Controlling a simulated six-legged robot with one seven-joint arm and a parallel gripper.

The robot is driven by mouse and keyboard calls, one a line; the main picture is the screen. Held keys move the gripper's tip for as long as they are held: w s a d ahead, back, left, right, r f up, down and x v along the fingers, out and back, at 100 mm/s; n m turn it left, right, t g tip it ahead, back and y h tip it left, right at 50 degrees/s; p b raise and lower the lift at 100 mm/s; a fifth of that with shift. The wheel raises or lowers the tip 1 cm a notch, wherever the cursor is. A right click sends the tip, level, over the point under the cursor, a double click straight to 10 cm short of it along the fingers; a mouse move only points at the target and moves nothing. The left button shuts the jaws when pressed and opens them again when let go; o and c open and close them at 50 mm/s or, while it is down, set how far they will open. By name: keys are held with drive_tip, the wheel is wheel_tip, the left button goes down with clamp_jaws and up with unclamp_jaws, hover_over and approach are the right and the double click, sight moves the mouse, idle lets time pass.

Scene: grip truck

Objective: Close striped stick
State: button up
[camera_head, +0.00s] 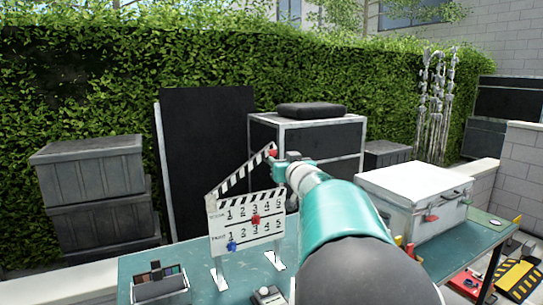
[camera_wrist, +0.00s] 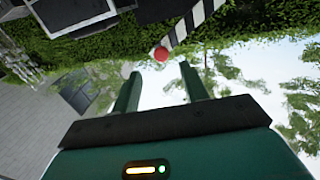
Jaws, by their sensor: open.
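The black-and-white striped stick (camera_head: 240,174) is raised at a slant above the white clapperboard (camera_head: 247,222), which stands on feet on the table. The stick rises to the right, with a red ball (camera_head: 273,153) at its upper end. My gripper (camera_head: 280,157) is beside this end in the head view, where my arm hides part of it. In the wrist view, my gripper (camera_wrist: 160,70) is open, with its two fingers apart. The red ball (camera_wrist: 160,54) appears just beyond the gap between the fingertips, with the striped stick (camera_wrist: 193,22) behind it. Contact cannot be told.
The green table (camera_head: 135,265) holds a small box of dark items (camera_head: 160,283) at the front left and a white case (camera_head: 413,198) at the right. A large black case (camera_head: 320,140) and a black panel (camera_head: 207,150) stand behind.

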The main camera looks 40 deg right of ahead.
sight(274, 155)
drive_tip(key=x, duration=0.7)
drive_tip(key=shift+w, duration=0.1)
drive_tip(key=shift+a, duration=0.1)
clamp_jaws()
